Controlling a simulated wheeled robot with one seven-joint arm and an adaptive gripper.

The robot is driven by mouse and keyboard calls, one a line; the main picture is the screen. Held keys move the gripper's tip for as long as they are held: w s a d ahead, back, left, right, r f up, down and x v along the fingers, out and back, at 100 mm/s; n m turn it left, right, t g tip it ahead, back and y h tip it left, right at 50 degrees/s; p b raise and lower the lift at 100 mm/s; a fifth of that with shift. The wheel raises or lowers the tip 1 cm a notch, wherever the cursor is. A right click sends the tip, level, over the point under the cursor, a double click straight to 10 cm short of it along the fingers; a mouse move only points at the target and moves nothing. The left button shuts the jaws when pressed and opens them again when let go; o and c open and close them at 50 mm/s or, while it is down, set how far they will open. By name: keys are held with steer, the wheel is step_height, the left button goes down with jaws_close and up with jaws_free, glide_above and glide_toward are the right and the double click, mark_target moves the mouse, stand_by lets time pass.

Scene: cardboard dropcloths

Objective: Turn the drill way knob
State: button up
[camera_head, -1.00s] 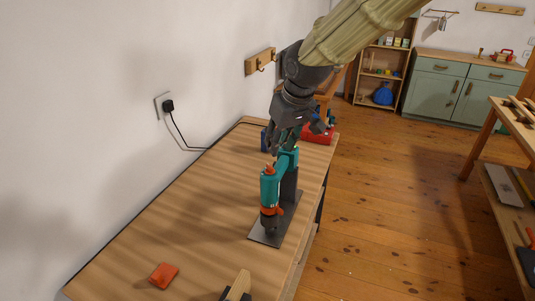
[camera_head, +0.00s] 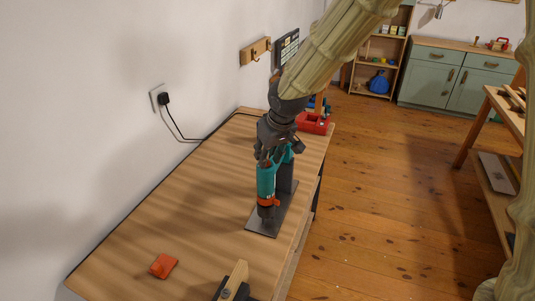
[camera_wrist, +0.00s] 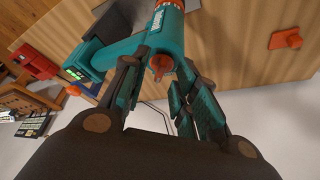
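The teal drill (camera_head: 266,180) with orange parts stands nose-down on a dark flat stand (camera_head: 262,222) on the wooden workbench. In the wrist view, the drill's teal body (camera_wrist: 120,48) fills the upper left. Its round orange knob (camera_wrist: 161,65) faces the camera. My gripper (camera_wrist: 164,60) is open, with one finger on each side of the knob; I cannot tell whether either finger touches it. In the head view, my gripper (camera_head: 266,158) is at the top of the drill and hides the knob.
A red box (camera_head: 313,123) is behind the drill. The white wall runs along the left. The bench's middle left is clear.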

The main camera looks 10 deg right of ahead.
steer(key=shift+w+f, duration=0.1)
steer(key=shift+f, duration=0.15)
jaws_close()
